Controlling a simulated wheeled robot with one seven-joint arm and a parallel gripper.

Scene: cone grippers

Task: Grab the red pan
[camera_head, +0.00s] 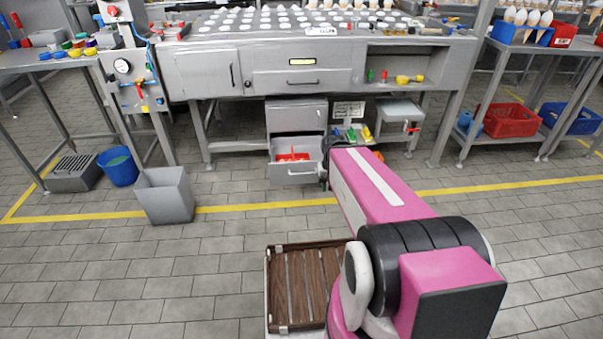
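A red object (292,156), which looks like the red pan, lies inside the open lower drawer (295,177) under the central workbench. It is small in view and its exact shape is hard to tell. My pink arm reaches forward to the right side of this drawer. Only a small dark part of my gripper (323,178) shows at the arm's far end, close to the drawer's right front corner. The fingers are mostly hidden by the arm, so their opening does not show. The red object appears apart from the visible gripper part.
The grey workbench (210,73) stands above the drawer. A grey bin (165,195) and a blue bucket (118,166) stand at left. A red crate (510,120) is on the right shelf. My wooden tray is at the bottom. The tiled floor left of my arm is clear.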

